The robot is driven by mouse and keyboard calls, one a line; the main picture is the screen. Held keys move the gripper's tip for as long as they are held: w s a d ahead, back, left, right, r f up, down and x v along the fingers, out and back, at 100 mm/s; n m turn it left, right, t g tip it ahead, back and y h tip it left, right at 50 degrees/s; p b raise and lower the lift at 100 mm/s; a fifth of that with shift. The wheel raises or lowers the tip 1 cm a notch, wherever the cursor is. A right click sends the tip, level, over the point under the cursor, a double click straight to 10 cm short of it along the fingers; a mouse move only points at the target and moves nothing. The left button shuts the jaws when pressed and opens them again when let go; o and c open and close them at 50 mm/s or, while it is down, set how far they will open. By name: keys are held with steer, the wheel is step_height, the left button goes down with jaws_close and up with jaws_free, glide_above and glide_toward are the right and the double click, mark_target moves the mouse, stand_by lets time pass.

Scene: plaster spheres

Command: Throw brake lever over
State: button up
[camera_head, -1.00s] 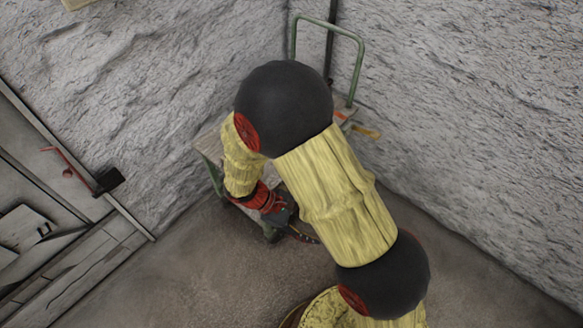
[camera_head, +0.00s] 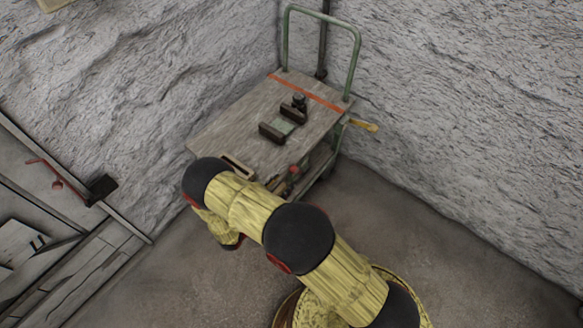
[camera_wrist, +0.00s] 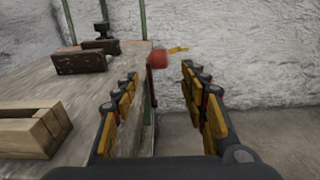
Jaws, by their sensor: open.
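A red knob (camera_wrist: 157,58), which looks like the brake lever's grip, stands by the cart's edge in the wrist view. A red piece (camera_head: 294,170) at the cart's near right side in the head view seems to be the same knob. My gripper (camera_wrist: 161,74) is open and empty, with one finger on each side of the view. The knob shows beyond the fingertips, between them and nearer the left one. I cannot tell the remaining distance. In the head view my arm mostly hides the gripper.
The wooden-topped cart (camera_head: 235,128) carries a dark vise (camera_head: 283,122) and a hollow wooden block (camera_wrist: 30,132). A yellow handle (camera_head: 363,125) sticks out at its right. A green push bar (camera_head: 357,55) rises at the back near rough walls. Floor is clear at right.

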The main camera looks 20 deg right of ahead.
mark_target(294, 170)
steer(key=shift+t, duration=0.3)
steer(key=shift+r+b+x, duration=0.2)
steer(key=shift+b+x, duration=0.25)
steer(key=shift+x, duration=1.5)
steer(key=shift+r+b+x, duration=0.25)
steer(key=shift+b+x, duration=0.2)
steer(key=shift+x, duration=1.55)
steer(key=shift+c, duration=1.2)
steer(key=shift+s+f, duration=0.1)
steer(key=shift+s, duration=0.05)
jaws_close()
